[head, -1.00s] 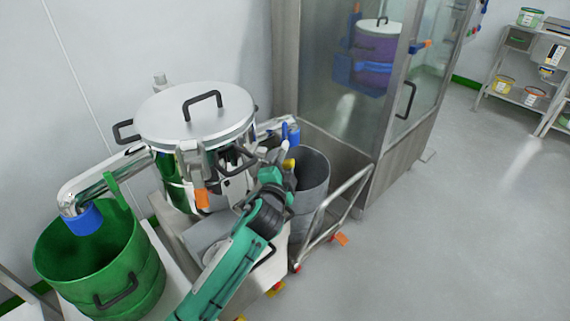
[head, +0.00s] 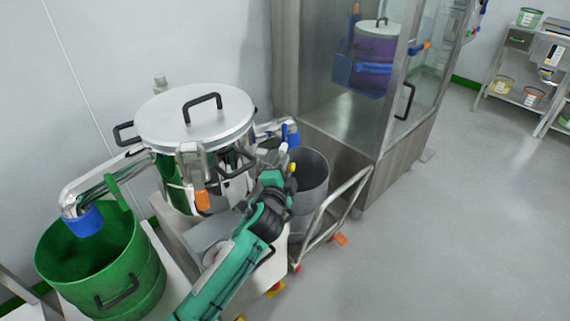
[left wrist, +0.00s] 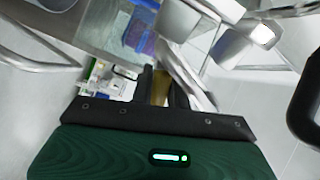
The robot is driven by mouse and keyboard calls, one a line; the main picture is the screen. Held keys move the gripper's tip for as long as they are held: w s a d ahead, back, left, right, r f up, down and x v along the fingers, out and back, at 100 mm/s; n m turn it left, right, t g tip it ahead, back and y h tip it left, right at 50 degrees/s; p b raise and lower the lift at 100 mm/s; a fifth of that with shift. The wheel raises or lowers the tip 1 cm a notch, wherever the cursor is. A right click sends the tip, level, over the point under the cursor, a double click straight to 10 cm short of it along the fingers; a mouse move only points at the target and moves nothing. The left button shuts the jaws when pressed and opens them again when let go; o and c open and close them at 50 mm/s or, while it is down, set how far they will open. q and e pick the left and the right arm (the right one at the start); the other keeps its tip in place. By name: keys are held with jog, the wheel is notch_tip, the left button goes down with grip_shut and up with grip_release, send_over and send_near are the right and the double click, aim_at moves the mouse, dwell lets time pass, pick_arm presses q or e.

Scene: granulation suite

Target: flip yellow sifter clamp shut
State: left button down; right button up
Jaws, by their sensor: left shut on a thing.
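The sifter (head: 195,118) is a steel drum with a round lid and black handles, standing at the left of the head view. The yellow clamp (head: 292,168) shows only as a small yellow piece at its right side, beside my left gripper (head: 284,160). In the left wrist view, a dull yellow piece, the clamp's handle (left wrist: 160,88), sits between the dark fingers of my left gripper (left wrist: 161,92). The gripper is shut on it. The arm hides most of the clamp. My right gripper is not in view.
An orange-tipped clamp (head: 202,200) hangs on the sifter's front. A green bin (head: 140,265) stands under the left blue-ended spout (head: 83,220), a grey bin (head: 313,185) at right. A trolley rail (head: 335,210) and glass-doored cabinet (head: 345,130) stand beyond. Right floor is clear.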

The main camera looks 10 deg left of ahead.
pick_arm(q)
jog(key=shift+d+f+m, duration=0.1)
jog(key=shift+f+m, duration=0.1)
jog(key=shift+m, duration=0.2)
jog(key=f+m+p, duration=0.1)
jog(key=m, duration=0.1)
jog(key=shift+d+f+m, duration=0.1)
jog(key=shift+f+m, duration=0.1)
jog(key=shift+m, duration=0.1)
jog(key=a+f+m+p, duration=0.3)
jog(key=f+m, duration=0.3)
jog(key=m, duration=0.8)
jog(key=shift+w+a+p, duration=0.15)
jog(key=shift+a+p, duration=0.15)
jog(key=shift+p, duration=0.5)
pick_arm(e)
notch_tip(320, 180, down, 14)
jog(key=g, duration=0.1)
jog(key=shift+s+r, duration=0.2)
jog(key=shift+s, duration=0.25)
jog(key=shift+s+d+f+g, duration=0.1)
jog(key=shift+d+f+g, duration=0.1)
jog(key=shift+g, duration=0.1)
